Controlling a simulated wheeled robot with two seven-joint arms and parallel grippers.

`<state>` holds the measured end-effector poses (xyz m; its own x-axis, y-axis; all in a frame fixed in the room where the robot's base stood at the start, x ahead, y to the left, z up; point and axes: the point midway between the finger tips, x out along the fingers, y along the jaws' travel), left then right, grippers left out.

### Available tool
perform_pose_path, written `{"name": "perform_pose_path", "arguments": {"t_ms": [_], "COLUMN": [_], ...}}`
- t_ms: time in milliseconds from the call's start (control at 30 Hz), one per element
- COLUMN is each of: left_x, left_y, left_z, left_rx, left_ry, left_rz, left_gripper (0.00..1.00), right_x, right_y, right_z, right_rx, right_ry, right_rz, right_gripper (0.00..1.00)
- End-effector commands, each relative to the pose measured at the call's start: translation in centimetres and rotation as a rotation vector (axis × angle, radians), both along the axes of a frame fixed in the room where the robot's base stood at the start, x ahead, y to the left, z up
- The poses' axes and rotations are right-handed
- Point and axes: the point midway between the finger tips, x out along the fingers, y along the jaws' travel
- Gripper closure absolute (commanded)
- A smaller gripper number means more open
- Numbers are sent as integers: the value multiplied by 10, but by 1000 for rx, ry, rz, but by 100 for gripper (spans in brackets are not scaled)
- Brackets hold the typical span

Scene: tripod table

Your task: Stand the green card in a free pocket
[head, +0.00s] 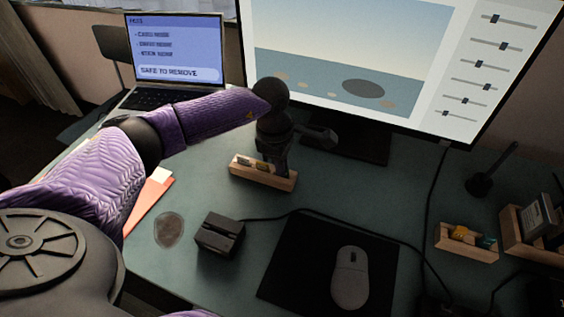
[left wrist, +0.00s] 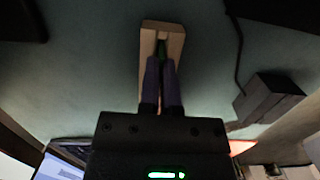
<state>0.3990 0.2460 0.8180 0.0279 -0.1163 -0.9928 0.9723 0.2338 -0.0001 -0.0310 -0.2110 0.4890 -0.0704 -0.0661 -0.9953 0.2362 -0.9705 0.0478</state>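A small wooden block holder (head: 262,181) stands on the desk below the monitor, with small light and yellowish pieces in its slots. It also shows in the left wrist view (left wrist: 176,42). My left gripper (head: 281,174) points down at the right part of this holder. In the left wrist view, its two fingers (left wrist: 160,60) are close together, with a thin green edge, apparently the green card (left wrist: 157,46), between their tips. The card is at the holder's slot; most of it is hidden, so how deep it sits cannot be told. My right gripper is not in view.
A dark box (head: 219,234) with a cable stands in front of the holder, beside a black mat (head: 290,268) with a mouse (head: 350,277). Another wooden tray (head: 466,252) with small yellow and teal pieces is at right. The monitor stand (head: 350,146) is just behind the holder.

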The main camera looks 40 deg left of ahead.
Motion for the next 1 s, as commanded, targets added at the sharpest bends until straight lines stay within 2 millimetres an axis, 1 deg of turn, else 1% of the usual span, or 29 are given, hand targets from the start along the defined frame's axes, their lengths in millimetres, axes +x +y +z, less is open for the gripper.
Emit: {"name": "perform_pose_path", "arguments": {"t_ms": [67, 167, 200, 267, 300, 533, 567, 667, 800, 900, 1000], "left_x": [0, 0, 0, 0, 0, 0, 0, 0, -1, -2, -2], "left_y": [0, 0, 0, 0, 0, 0, 0, 3, 7, 10, 11], "left_z": [-3, -2, -2, -2, -2, -2, 2, 26, 64, 84, 94], "left_rx": [0, 0, 0, 0, 0, 0, 0, 0, 1, 0, 1], "left_ry": [0, 0, 0, 0, 0, 0, -1, -6, -7, -4, -3], "left_rz": [0, 0, 0, 0, 0, 0, 0, -1, 0, 0, 0], "left_gripper": [100, 80, 71, 59, 56, 56, 56, 56, 56, 56, 56], "right_x": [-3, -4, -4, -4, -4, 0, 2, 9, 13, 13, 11], "right_y": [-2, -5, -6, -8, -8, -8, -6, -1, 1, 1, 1], "right_z": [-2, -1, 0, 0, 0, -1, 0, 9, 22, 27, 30], "right_rx": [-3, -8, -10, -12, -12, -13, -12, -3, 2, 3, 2], "right_ry": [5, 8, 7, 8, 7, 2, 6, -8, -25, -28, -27], "right_rz": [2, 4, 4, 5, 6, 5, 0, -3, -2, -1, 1], "right_gripper": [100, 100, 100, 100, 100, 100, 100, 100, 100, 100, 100]}}
